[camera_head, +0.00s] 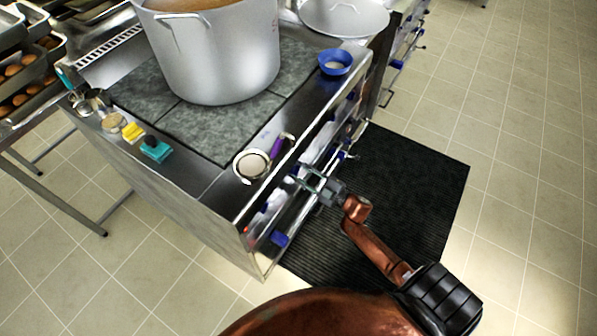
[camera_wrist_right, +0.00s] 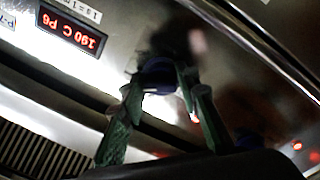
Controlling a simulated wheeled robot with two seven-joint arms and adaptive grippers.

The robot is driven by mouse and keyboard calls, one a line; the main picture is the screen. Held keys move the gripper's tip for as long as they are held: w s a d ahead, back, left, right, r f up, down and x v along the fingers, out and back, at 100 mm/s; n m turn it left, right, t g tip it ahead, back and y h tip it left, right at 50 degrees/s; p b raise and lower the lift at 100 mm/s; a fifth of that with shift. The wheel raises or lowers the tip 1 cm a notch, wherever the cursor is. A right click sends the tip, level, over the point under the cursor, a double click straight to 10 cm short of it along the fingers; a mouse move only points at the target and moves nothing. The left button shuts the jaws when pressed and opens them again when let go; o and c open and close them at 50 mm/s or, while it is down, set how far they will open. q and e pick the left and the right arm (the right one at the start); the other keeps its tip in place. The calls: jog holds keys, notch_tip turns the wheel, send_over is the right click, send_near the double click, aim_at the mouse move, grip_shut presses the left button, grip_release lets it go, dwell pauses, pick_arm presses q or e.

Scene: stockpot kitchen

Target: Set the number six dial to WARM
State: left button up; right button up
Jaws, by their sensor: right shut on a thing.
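My right gripper (camera_head: 306,178) reaches the front panel of the steel stove (camera_head: 210,215). In the right wrist view its two green fingers (camera_wrist_right: 160,100) are shut on a dark blue dial (camera_wrist_right: 158,72), one finger on each side. A red display (camera_wrist_right: 72,32) beside the dial reads "190 C P6". The dial's pointer and any WARM mark cannot be made out, as shadow and the fingers cover that area. My left gripper is not in view.
A large pot (camera_head: 220,60) stands on the stove top. A blue bowl (camera_head: 335,63), a small white-filled dish (camera_head: 251,165) and sponges (camera_head: 156,149) sit along its edges. A rail (camera_head: 310,205) runs along the front. A black mat (camera_head: 410,180) covers the floor there.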

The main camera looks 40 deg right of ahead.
jog(key=shift+f, duration=0.1)
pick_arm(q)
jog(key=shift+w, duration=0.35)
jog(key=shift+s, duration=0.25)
pick_arm(e)
jog(key=shift+a, duration=0.1)
jog(key=o, duration=1.2)
jog(key=shift+c, duration=0.2)
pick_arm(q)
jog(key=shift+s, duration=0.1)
pick_arm(e)
jog(key=shift+s, duration=0.1)
jog(key=v, duration=1.2)
